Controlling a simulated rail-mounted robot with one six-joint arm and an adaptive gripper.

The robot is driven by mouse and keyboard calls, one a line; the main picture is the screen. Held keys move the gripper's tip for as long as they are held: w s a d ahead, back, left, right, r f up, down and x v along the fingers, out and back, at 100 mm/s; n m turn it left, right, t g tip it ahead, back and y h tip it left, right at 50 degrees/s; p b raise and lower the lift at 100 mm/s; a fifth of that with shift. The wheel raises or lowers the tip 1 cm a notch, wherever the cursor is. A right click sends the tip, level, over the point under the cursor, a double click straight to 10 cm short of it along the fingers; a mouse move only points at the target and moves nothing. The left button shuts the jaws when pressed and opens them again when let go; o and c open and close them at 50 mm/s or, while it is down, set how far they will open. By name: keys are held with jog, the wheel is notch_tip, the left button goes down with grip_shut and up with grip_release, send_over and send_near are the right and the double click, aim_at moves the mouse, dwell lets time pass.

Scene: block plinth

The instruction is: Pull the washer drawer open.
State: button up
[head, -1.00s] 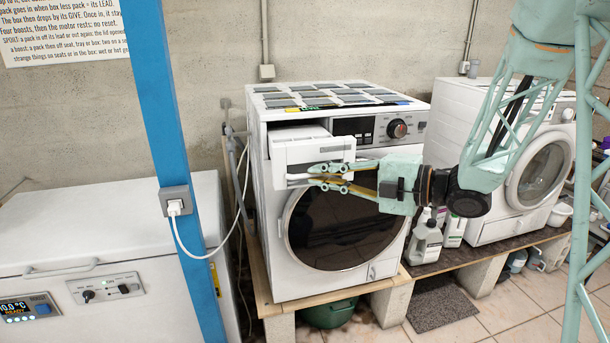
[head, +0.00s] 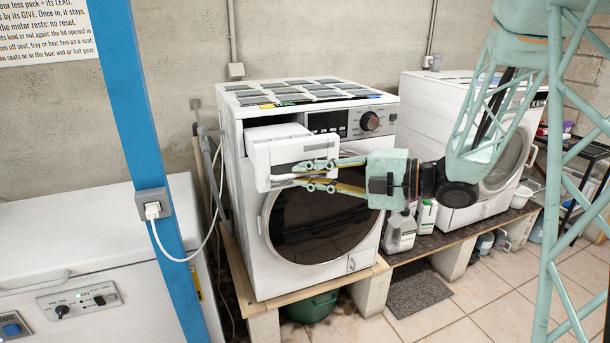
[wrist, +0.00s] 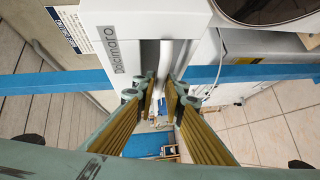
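The white washer (head: 365,225) stands on a wooden-topped block plinth, its round dark door shut. Its drawer (head: 268,155), at the upper left of the front, stands partly out of its slot. My gripper (head: 313,175) is at the drawer front, coming from the right, with one finger above the other. In the wrist view, the fingertips (wrist: 162,92) lie close on both sides of the white handle bar (wrist: 163,62), and the fingers appear shut on it. The exact contact is small and partly hidden. The drawer's lettered front (wrist: 115,50) shows beside the bar.
A blue post (head: 150,150) with a socket (head: 153,205) and a white cable stands left of the washer. A white chest (head: 90,240) is at the left. Bottles (head: 400,232) and a second white machine (head: 425,115) are at the right. Tiled floor lies in front.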

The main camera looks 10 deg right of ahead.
jog(key=shift+o, duration=0.2)
jog(key=shift+d, duration=0.15)
jog(key=v, duration=1.1)
jog(key=shift+s+d, duration=0.25)
jog(key=shift+d, duration=0.05)
dwell(0.4)
dwell(0.4)
